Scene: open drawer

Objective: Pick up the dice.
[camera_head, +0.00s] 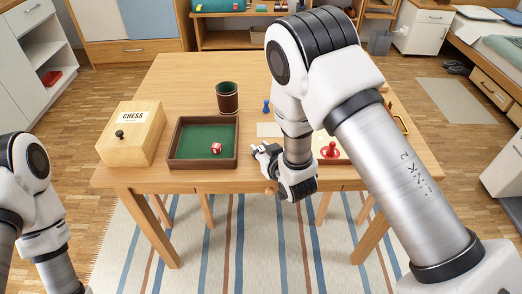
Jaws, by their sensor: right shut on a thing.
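A red die (216,148) with white marks lies on the green floor of a dark-rimmed tray (174,146), left of the middle of the table. My right gripper (261,151) is low over the table's front part, to the right of the tray and apart from this die, with its fingers toward the left. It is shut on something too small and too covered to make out. My left arm shows at the lower left edge; its gripper is out of view.
A wooden chess box (137,148) with a dark knob stands left of the tray. A dark cup (228,98) stands behind it. A blue pawn (267,106) and a red pawn (330,150) stand near my right arm, which hides part of the table (182,76).

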